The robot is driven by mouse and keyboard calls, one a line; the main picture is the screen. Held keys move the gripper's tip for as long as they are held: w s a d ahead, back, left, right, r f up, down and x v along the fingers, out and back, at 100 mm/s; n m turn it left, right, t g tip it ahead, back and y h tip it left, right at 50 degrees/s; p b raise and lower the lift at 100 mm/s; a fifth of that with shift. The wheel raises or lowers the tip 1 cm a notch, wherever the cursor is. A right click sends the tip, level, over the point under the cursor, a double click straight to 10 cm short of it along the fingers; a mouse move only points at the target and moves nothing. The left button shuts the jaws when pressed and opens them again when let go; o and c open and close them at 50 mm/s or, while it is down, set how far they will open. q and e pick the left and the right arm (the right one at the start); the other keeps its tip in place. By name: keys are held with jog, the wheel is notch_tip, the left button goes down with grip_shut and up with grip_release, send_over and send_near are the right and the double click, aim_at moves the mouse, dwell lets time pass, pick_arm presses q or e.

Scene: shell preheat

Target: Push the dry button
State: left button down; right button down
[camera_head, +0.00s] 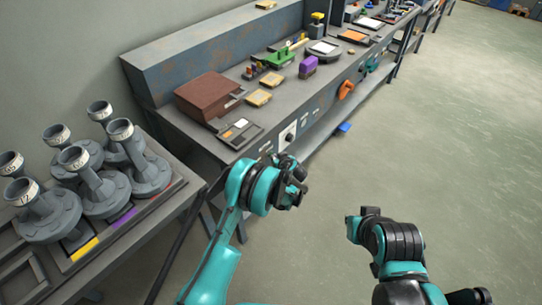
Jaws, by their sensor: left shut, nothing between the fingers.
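A dark control panel (240,132) with a small light screen and an orange patch lies at the near end of the bench. A white plate with a round dial (288,134) is on the bench front. I cannot make out which part is the dry button. My left gripper (298,179) is shut and empty, in front of the bench and just right of the dial in the picture. My right arm reaches in at the lower right; a dark part at the bottom edge may be its gripper, too cut off to read.
Several grey flanged shells (122,150) stand on a rack at the left. A brown box (207,96), a purple block (308,67) and a green tool (279,57) lie on the bench. An orange object (346,89) hangs at its front. The floor at right is clear.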

pick_arm(q)
jog(key=shift+w+a, duration=0.15)
dwell(0.5)
jog(key=shift+s+d, duration=0.55)
jog(key=shift+d, duration=0.1)
jog(key=shift+d, duration=0.1)
jog(key=s+d, duration=0.1)
jog(key=d, duration=0.1)
jog(key=s+d, duration=0.2)
dwell(0.4)
dwell(0.5)
